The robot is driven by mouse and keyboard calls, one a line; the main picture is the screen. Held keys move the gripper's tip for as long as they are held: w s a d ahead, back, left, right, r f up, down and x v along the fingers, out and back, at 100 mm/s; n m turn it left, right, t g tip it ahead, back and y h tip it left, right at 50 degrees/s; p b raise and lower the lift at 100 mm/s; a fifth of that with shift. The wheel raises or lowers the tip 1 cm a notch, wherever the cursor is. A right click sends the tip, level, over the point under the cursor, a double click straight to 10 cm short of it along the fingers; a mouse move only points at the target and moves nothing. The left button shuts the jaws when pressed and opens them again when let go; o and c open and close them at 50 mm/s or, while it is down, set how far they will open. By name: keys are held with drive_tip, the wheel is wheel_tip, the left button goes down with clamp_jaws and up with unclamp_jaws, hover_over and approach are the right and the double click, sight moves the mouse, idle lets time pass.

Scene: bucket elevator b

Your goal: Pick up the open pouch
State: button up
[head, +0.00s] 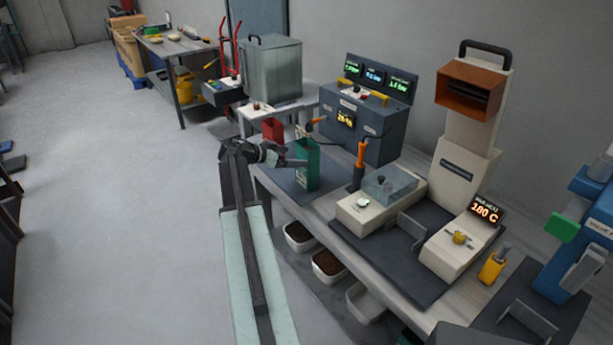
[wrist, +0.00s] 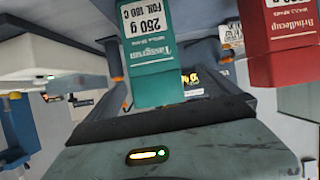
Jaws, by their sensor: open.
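A teal pouch (head: 308,172) stands upright on a dark mat at the left end of the bench. Its top looks open in the head view. My gripper (head: 293,162) is open at its left side, level with its upper part; I cannot tell whether it touches. My gripper's fingertips are hard to make out there. A red pouch (head: 272,130) stands behind; it also shows in the wrist view (wrist: 280,45).
A dark blue machine (head: 375,115) with lit displays stands behind the pouch. An orange-handled tool (head: 361,157) and a clear-lidded box (head: 388,188) are to the right. Bins (head: 329,266) sit below the bench. The floor (head: 130,210) to the left is clear.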

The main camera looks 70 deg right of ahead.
sight(313, 155)
drive_tip(key=shift+s+d+r+m+g, duration=0.15)
drive_tip(key=shift+s+d+m+g, duration=0.2)
drive_tip(key=shift+s+d, duration=0.5)
drive_tip(key=b+x, duration=0.3)
drive_tip(key=x, duration=0.4)
drive_tip(key=shift+s+f, duration=0.2)
drive_tip(key=shift+r, duration=0.1)
drive_tip(key=c, duration=0.9)
